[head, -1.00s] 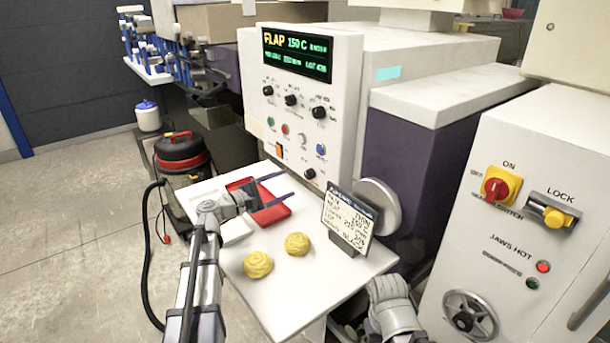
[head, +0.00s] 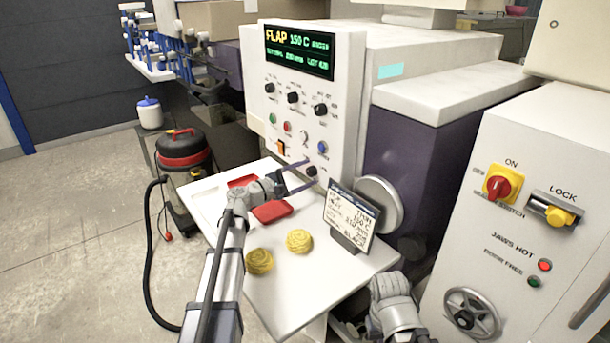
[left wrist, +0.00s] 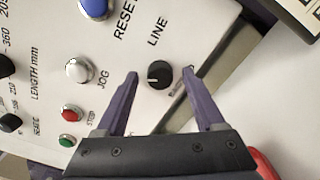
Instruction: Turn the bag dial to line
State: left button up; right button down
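The bag dial is a small black knob (left wrist: 159,74) low on the white control panel (head: 348,100), beside the printed word LINE in the left wrist view. It also shows in the head view (head: 312,171). A pale mark shows at its lower left in the left wrist view. My left gripper (left wrist: 160,73) is open, with one dark finger on each side of the dial and gaps to both. In the head view, the left gripper (head: 306,174) reaches over the table to the panel's bottom. My right arm shows at the bottom, but its fingers are not visible.
A white table (head: 290,290) holds two yellow coils (head: 299,240), a red tray (head: 272,211) and a standing card (head: 350,217). Above the dial are a blue button (head: 323,147), other knobs and a lit display (head: 299,51). A white cabinet (head: 540,200) stands right.

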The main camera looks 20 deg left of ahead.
pick_arm(q)
grip_shut()
dwell(0.3)
dwell(0.3)
jog(key=m, duration=0.5)
jog(key=shift+m, duration=0.4)
jog(key=m, duration=0.6)
dwell(0.5)
jog(key=shift+o, duration=0.4)
grip_release()
